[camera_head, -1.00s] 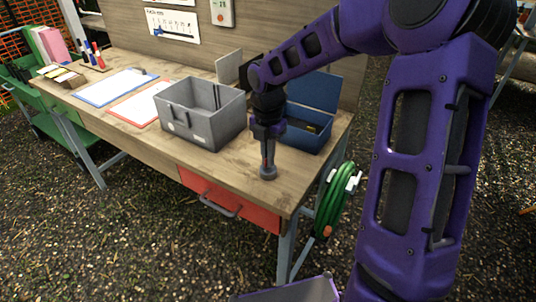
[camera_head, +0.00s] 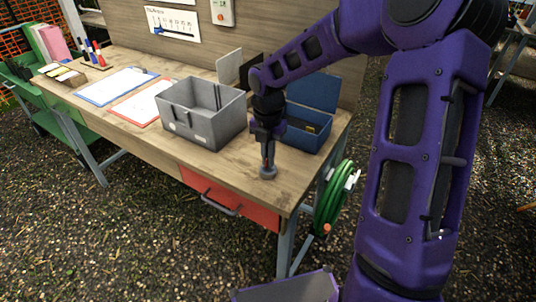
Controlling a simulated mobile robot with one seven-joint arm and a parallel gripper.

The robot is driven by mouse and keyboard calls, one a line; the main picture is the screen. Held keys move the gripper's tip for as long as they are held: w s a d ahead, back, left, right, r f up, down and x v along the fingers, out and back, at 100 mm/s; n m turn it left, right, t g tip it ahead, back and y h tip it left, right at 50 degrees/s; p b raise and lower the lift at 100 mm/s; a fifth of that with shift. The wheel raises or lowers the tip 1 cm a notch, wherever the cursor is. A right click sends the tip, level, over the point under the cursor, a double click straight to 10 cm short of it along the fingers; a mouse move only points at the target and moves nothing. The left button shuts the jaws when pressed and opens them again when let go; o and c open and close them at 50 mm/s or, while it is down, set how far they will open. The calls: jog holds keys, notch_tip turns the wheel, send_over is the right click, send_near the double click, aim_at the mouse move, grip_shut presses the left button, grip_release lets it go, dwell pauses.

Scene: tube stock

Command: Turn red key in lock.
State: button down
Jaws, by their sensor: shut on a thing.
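A small round grey lock (camera_head: 268,172) sits on the wooden workbench top near its front right corner. My gripper (camera_head: 268,158) points straight down over it, with its fingertips just above or at the lock. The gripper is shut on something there. The red key is mostly hidden between the fingers, and I cannot make out its angle in the lock.
A grey open box (camera_head: 207,132) stands left of my gripper, and a blue open box (camera_head: 308,135) close behind it to the right. A red drawer (camera_head: 230,198) is under the bench front. A green hose reel (camera_head: 330,200) hangs at the right side. The bench's front strip is clear.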

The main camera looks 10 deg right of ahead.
jog(key=shift+n+p, duration=2.2)
jog(key=shift+p, duration=0.2)
jog(key=shift+n, duration=0.5)
jog(key=shift+n, duration=1.2)
jog(key=n, duration=0.4)
jog(key=shift+n, duration=0.3)
